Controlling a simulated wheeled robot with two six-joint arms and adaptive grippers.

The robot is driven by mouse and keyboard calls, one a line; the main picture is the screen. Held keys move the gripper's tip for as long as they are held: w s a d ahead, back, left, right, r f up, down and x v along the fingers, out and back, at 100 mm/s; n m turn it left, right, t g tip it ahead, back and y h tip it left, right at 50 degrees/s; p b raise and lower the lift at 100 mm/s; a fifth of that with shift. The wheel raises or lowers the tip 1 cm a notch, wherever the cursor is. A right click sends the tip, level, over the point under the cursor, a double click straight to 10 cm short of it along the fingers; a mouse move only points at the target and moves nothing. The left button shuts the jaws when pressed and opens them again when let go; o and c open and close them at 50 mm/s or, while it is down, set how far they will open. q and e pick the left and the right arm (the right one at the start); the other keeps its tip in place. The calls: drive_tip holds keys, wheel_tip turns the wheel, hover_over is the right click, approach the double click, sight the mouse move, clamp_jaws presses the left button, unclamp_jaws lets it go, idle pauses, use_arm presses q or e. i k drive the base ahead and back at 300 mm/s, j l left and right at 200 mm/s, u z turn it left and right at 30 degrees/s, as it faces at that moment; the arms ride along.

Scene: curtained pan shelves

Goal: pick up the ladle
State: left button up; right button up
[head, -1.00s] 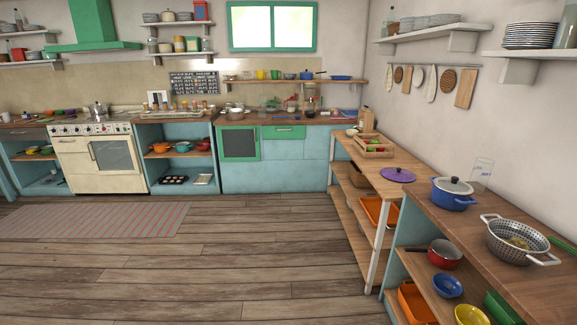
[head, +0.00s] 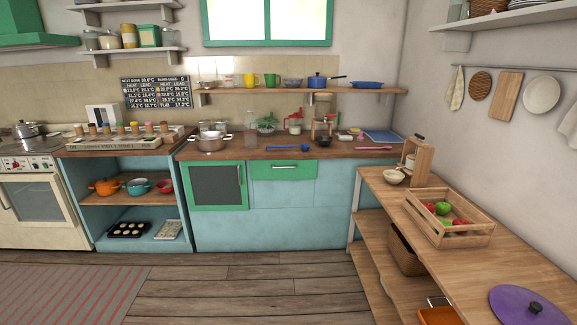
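A blue long-handled utensil that looks like the ladle (head: 288,148) lies flat on the wooden back counter (head: 240,154), above the green drawer. Its bowl end seems to be at the right. It is small in the head view, so its exact shape is hard to tell. A pink long utensil (head: 373,148) lies further right on the same counter. Neither of my grippers shows in the head view.
A pot (head: 209,143) stands left of the blue utensil. Jars and a blue tray (head: 383,136) are behind and to the right. A wooden crate (head: 450,235) with fruit stands on the right-hand table. The floor (head: 240,285) before the cabinets is clear.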

sight(305, 147)
drive_tip(key=i, duration=1.6)
drive_tip(key=i+l+u, duration=0.1)
drive_tip(key=i, duration=1.45)
